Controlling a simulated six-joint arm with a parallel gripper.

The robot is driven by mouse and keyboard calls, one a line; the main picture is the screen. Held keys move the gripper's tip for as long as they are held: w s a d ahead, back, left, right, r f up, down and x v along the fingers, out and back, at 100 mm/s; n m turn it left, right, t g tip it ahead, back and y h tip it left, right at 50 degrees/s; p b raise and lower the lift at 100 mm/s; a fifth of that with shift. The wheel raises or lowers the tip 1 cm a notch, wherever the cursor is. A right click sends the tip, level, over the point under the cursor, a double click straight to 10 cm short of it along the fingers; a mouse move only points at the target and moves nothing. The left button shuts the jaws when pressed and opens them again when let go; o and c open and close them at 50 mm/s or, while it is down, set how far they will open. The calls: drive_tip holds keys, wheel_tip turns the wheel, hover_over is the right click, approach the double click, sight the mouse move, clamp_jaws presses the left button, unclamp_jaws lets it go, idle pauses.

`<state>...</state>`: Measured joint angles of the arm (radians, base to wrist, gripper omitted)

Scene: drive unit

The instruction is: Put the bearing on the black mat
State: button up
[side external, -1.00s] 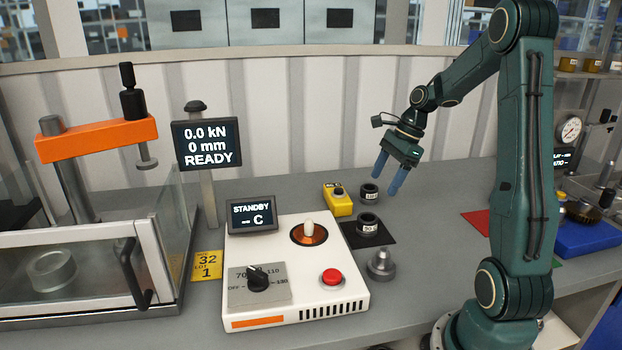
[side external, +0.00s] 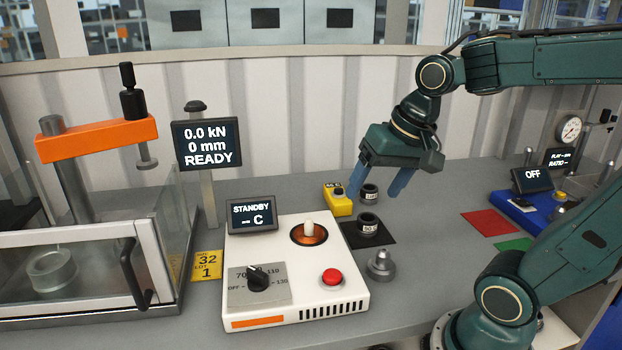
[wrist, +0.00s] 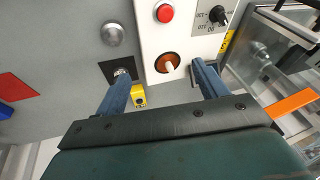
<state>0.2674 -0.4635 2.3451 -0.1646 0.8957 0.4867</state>
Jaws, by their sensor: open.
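Two dark ring-shaped parts with white labels look like bearings. The front ring (side external: 368,224) stands on the black mat (side external: 384,239), and the back ring (side external: 370,196) stands on the grey bench behind it, beside a yellow box (side external: 341,207). I cannot tell which one the task means. My gripper (side external: 374,192) is open and empty, fingers pointing down, above the bench near the back ring. In the wrist view the mat (wrist: 110,72) shows beyond the left finger, which partly hides the ring on it; the back ring is not visible there.
A grey metal stepped part (side external: 381,265) sits in front of the mat. A glass-sided press (side external: 140,240) is at far left. Red (side external: 490,222) and green mats lie right.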

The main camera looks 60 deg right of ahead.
drive_tip(key=s+a+n+t, duration=0.1)
drive_tip(key=s+a+n, duration=0.2)
drive_tip(key=s+n, duration=0.3)
drive_tip(key=shift+a+n, duration=0.15)
drive_tip(key=shift+n, duration=0.35)
